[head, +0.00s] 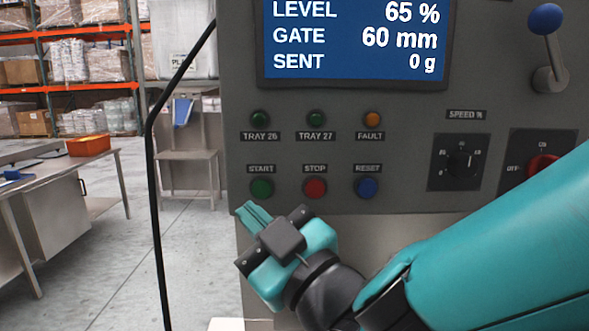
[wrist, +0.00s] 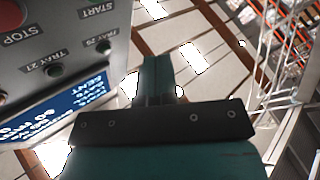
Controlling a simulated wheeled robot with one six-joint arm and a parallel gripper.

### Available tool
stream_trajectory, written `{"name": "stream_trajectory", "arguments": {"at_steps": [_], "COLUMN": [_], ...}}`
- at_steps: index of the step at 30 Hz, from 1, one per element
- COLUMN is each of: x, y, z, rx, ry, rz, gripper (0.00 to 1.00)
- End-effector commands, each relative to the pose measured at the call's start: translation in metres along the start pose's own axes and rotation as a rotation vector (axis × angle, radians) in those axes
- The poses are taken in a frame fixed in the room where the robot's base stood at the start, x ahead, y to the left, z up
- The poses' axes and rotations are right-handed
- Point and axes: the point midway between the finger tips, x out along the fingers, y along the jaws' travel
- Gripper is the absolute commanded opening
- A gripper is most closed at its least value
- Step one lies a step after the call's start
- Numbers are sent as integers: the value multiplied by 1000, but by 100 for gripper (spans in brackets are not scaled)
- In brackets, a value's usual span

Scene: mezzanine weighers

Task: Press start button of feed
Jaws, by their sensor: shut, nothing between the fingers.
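The control panel (head: 400,130) is a grey box with a blue screen (head: 355,40). Its green START button (head: 262,188) is at the lower left, beside the red STOP button (head: 315,188) and blue RESET button (head: 367,188). My gripper (head: 249,212) is shut and empty, its fingers just below and left of the START button in the head view. I cannot tell whether it touches the panel. In the wrist view my shut fingers (wrist: 158,75) point up the picture, with the panel (wrist: 75,35) to their left. The START label (wrist: 98,12) shows there at the top edge.
Tray 26, tray 27 and fault lamps (head: 316,118) sit above the buttons. A speed dial (head: 460,161), a red switch (head: 542,168) and a blue-knobbed lever (head: 547,30) are on the right. A black cable (head: 150,180) hangs left of the panel. A workbench (head: 60,190) stands further left.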

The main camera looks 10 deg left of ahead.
Motion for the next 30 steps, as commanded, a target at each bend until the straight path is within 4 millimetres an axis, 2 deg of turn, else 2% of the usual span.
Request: {"name": "stream_trajectory", "arguments": {"at_steps": [2, 8, 24, 30], "x": [5, 11, 41, 46], "y": [5, 11, 32, 35], "z": [-4, 2, 25, 32], "rx": [0, 1, 1, 1], "ry": [-3, -3, -2, 1], "rz": [-4, -7, -4, -5], "gripper": [0, 0, 0, 0]}}
